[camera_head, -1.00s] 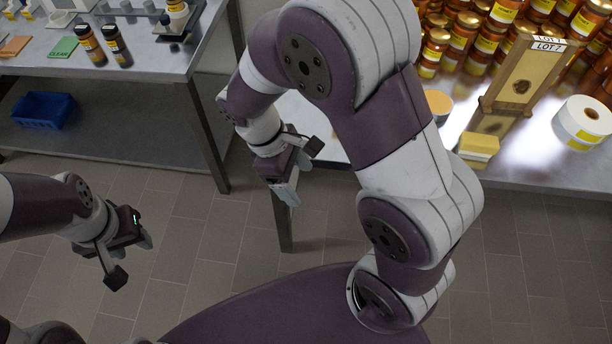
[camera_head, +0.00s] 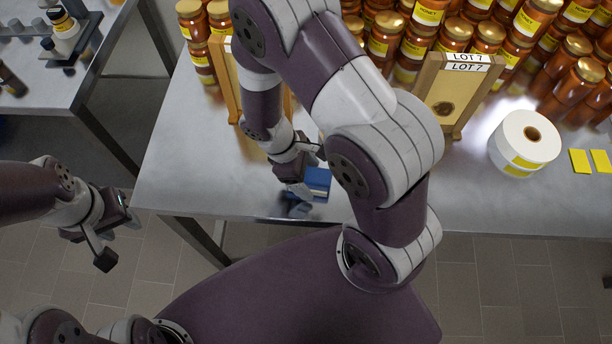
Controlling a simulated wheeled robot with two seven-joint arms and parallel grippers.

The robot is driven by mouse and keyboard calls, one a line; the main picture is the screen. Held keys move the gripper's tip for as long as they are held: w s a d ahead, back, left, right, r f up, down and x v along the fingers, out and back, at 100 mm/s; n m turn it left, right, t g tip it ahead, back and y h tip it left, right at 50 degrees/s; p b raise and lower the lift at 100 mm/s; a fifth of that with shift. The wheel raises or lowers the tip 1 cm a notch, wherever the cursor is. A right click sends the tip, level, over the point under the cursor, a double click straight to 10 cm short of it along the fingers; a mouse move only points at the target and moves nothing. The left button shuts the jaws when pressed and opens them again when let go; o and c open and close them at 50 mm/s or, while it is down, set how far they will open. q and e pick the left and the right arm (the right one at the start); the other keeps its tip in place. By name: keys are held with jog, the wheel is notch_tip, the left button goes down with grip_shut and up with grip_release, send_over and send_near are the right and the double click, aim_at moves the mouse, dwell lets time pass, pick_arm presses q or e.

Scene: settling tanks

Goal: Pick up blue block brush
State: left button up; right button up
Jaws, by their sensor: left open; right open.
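The blue block brush (camera_head: 320,181) lies near the front edge of the metal table (camera_head: 400,205), partly hidden by my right gripper. Only its blue top and a pale strip along its side show. My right gripper (camera_head: 309,181) is open, with its fingers close around or just above the brush. I cannot tell whether they touch it. My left gripper (camera_head: 118,238) is open and empty, over the floor left of the table.
Rows of honey jars (camera_head: 455,35) fill the table's back. A wooden frame labelled LOT 7 (camera_head: 440,95), a white label roll (camera_head: 527,140) and yellow labels (camera_head: 580,162) are to the right. Another wooden frame (camera_head: 228,85) stands behind my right arm. A second bench (camera_head: 50,90) is at upper left.

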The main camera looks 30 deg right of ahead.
jog(key=shift+d+f, duration=0.1)
jog(key=shift+d, duration=0.25)
jog(key=shift+s+a, duration=0.15)
jog(key=shift+a, duration=0.05)
jog(key=shift+d+f, duration=0.1)
jog(key=shift+f, duration=0.1)
jog(key=c, duration=1.1)
